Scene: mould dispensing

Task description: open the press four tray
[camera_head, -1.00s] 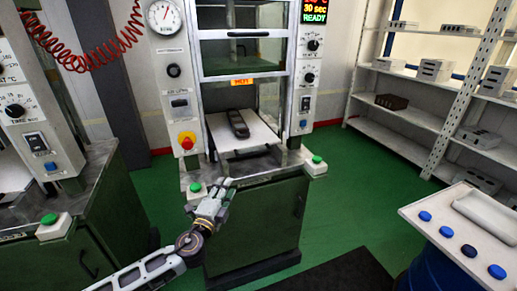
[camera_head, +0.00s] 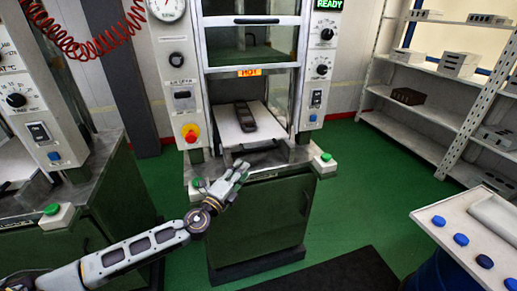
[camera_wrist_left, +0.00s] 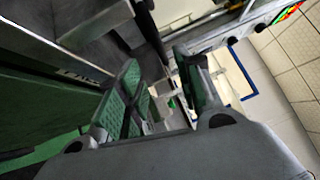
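The press (camera_head: 251,60) stands in the middle of the head view with a HOT sign and a READY display. Its pale tray (camera_head: 268,124) sits low in the press opening, and a dark mould (camera_head: 245,116) lies on it. My left gripper (camera_head: 242,170) is in front of the press, at the front edge of its top and just below the tray. In the left wrist view the gripper's two green-padded fingers (camera_wrist_left: 158,88) stand apart with nothing between them. Whether a finger touches the tray cannot be told. My right gripper is not in view.
Green-buttoned boxes (camera_head: 324,163) sit on the press front corners. A second press (camera_head: 50,160) stands at the left. Shelves (camera_head: 430,110) with moulds line the right.

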